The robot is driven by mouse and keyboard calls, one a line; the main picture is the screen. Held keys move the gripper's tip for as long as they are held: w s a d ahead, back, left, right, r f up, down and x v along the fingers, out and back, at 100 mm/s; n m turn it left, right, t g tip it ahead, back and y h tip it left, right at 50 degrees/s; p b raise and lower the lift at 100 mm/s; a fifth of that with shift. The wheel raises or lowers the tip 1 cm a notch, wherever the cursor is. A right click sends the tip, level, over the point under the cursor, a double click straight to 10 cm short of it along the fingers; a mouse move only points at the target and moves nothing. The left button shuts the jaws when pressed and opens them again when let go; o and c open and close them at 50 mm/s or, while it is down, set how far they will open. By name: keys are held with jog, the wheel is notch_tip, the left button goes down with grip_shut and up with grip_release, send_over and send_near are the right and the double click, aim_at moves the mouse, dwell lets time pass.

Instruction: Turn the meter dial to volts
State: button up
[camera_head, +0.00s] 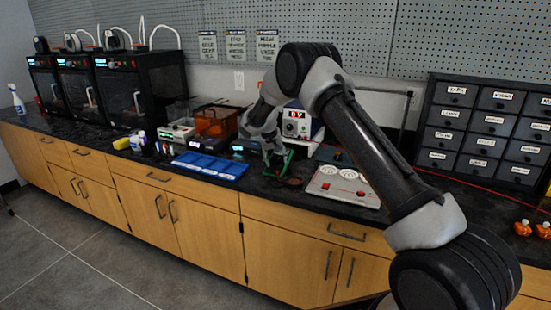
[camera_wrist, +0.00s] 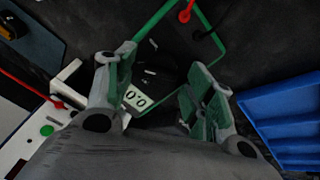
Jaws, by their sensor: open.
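The meter (camera_head: 284,158) has a green rim and a dark face and lies on the dark counter under my gripper. In the wrist view the meter (camera_wrist: 213,38) shows a small display (camera_wrist: 135,99) reading 0.0, and a red and a black lead meet its far side. The dial (camera_wrist: 152,70) is dark on the dark face, with small pale marks near it; which setting it points to is too dim to tell. My gripper (camera_head: 272,152) is open, pointing down over the meter. In the wrist view its fingers (camera_wrist: 160,80) stand apart, either side of the dial area; contact cannot be told.
A blue tray (camera_head: 210,157) lies to the left of the meter. A power supply (camera_head: 296,122) with a red display stands behind it. Small drawers (camera_head: 490,130) stand at the far right, 3D printers (camera_head: 120,85) at the left.

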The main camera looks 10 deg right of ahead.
jog(key=shift+r, duration=0.1)
jog(key=v, duration=1.2)
jog(key=s+d+f+n+g, duration=0.2)
jog(key=s+f+n, duration=0.15)
jog(key=s, duration=0.45)
jog(key=s+d+r+t+y, duration=0.1)
jog(key=s+d+r, duration=0.4)
jog(key=s, duration=1)
jog(key=s+d+r+m+y, duration=0.1)
jog(key=s+d+r, duration=0.4)
jog(key=s, duration=0.9)
jog(key=s+d+r+m+t, duration=0.1)
jog(key=s+d+r, duration=0.4)
jog(key=s, duration=1)
jog(key=shift+s+d+r+t+y, duration=0.3)
jog(key=shift+s+d+r+y, duration=0.1)
jog(key=shift+r, duration=1.4)
